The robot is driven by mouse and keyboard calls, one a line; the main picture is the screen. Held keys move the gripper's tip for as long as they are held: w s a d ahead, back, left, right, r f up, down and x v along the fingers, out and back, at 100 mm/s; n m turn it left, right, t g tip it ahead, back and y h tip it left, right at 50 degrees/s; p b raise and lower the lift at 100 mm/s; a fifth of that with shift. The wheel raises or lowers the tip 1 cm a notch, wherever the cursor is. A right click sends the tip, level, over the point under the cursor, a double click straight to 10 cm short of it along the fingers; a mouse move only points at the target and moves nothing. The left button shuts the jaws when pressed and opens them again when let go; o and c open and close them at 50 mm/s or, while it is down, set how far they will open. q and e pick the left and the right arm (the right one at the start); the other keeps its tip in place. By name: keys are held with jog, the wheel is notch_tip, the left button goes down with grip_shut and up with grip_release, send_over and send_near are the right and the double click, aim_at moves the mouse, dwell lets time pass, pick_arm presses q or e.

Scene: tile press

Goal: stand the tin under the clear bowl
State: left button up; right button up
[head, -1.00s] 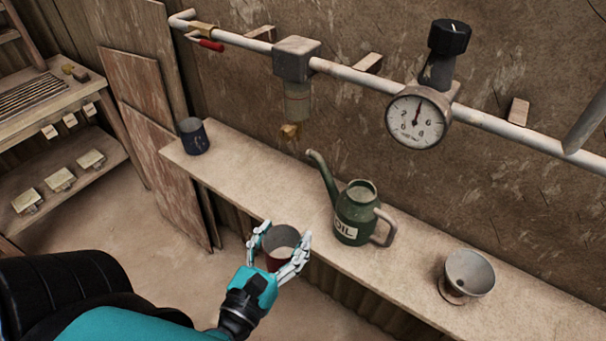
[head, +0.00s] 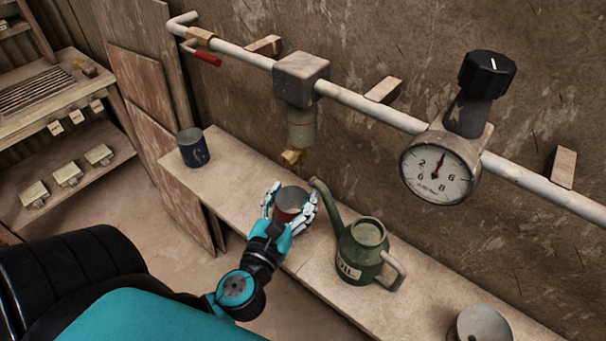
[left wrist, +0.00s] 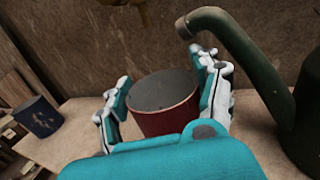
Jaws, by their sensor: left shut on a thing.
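My left gripper (head: 289,205) is shut around a red tin (head: 291,214), with fingers on both sides of it. The tin is upright and open at the top, and it shows between the fingers in the left wrist view (left wrist: 165,122). The clear bowl (head: 301,128) hangs below a grey block on the wall pipe, with a brass drain (head: 290,157) at its bottom. In the head view the tin is just below the drain. I cannot tell whether the tin touches the shelf. My right gripper is not in view.
A green oil can (head: 361,255) stands on the shelf (head: 235,180) to the right, its spout close to my fingers. A dark blue tin (head: 193,148) stands at the left end. A grey cup (head: 482,325) is at lower right. A gauge (head: 438,170) sits on the pipe.

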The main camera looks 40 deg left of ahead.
aim_at(298, 192)
pick_arm(q)
jog(key=x, duration=0.3)
jog(key=f+x, duration=0.1)
jog(key=x, duration=0.1)
jog(key=shift+w+a+f+p, duration=0.1)
jog(key=shift+w+f+p, duration=0.05)
jog(key=shift+w+p, duration=0.25)
jog(key=shift+f, duration=0.25)
jog(key=shift+s+r, duration=0.1)
jog(key=shift+r, duration=0.05)
jog(key=o, duration=1.4)
jog(key=shift+o, duration=0.2)
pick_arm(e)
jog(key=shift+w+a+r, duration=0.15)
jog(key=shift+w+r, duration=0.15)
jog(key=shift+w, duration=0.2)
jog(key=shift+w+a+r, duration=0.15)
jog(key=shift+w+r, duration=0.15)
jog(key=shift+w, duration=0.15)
